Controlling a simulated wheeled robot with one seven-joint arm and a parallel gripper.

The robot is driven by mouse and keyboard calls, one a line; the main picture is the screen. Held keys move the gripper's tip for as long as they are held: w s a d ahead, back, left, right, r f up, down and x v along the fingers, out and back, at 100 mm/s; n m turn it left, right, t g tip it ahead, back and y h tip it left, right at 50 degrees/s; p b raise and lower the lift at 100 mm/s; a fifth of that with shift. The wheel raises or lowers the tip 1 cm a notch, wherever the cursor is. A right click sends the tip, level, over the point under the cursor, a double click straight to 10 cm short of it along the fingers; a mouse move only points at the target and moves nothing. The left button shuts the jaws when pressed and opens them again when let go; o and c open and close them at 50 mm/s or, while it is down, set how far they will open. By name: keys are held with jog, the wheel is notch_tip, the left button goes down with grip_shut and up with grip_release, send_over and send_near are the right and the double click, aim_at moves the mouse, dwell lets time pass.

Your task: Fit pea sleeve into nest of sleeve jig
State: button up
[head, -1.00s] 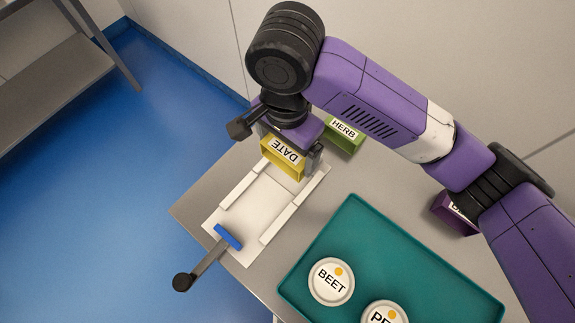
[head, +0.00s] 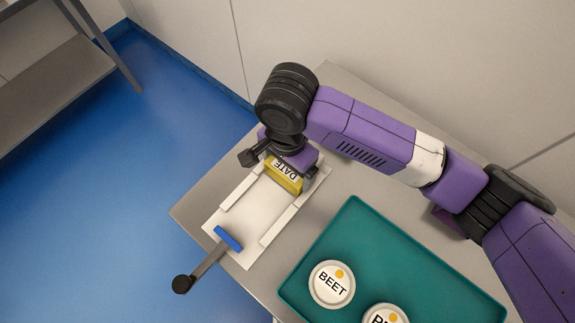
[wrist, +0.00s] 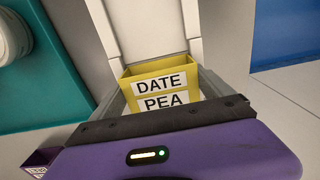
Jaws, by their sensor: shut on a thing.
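My gripper (head: 289,167) is shut on a yellow sleeve (head: 290,183), which shows between the two fingers in the wrist view (wrist: 187,68). There the sleeve bears a DATE label and, nearer to me, a PEA label; I cannot tell whether this is one piece or two. In the head view DATE reads upside down. The white sleeve jig (head: 247,208) has two side rails, and a blue clamp bar with a lever at its near end. The sleeve is at the jig's far end, between or just above the rails; its underside is hidden.
A teal tray (head: 300,262) right of the jig holds white round tubs, one marked BEET (head: 332,284), another partly cut off. A purple box (head: 452,222) is mostly hidden behind my arm. Grey table is bare around the jig's far end.

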jog(key=o, duration=1.2)
notch_tip(320, 180, up, 12)
jog(key=shift+r+p, duration=0.1)
jog(key=shift+p, duration=0.35)
